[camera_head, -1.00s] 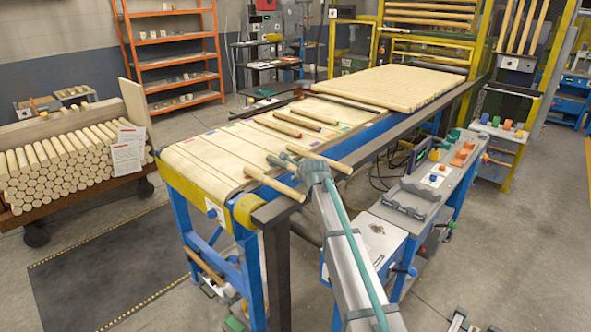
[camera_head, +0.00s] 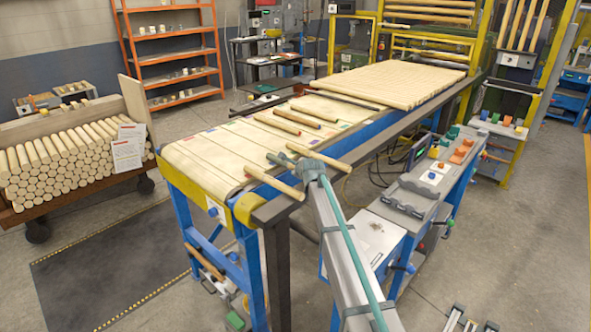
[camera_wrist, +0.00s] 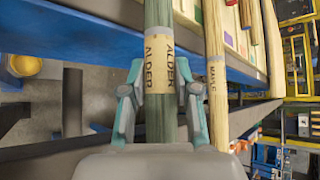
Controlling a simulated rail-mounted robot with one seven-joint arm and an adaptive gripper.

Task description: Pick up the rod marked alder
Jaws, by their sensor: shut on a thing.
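The rod marked alder (camera_wrist: 160,75) is grey-green with a tan label band reading ALDER. My gripper (camera_wrist: 161,95) is shut on it at the label, with one finger on each side. In the head view my gripper (camera_head: 312,172) is at the near right edge of the conveyor, and the grey-green end of the alder rod (camera_head: 280,160) shows over the belt. A pale rod marked maple (camera_wrist: 215,75) lies close to its right in the wrist view. I cannot tell whether the alder rod touches the belt.
The pale conveyor belt (camera_head: 205,155) carries a pale rod (camera_head: 275,184) left of my gripper and several darker rods (camera_head: 285,121) farther back. A dark rail (camera_head: 375,148) runs along the belt. A grey bench (camera_head: 425,195) with fixtures stands to the right.

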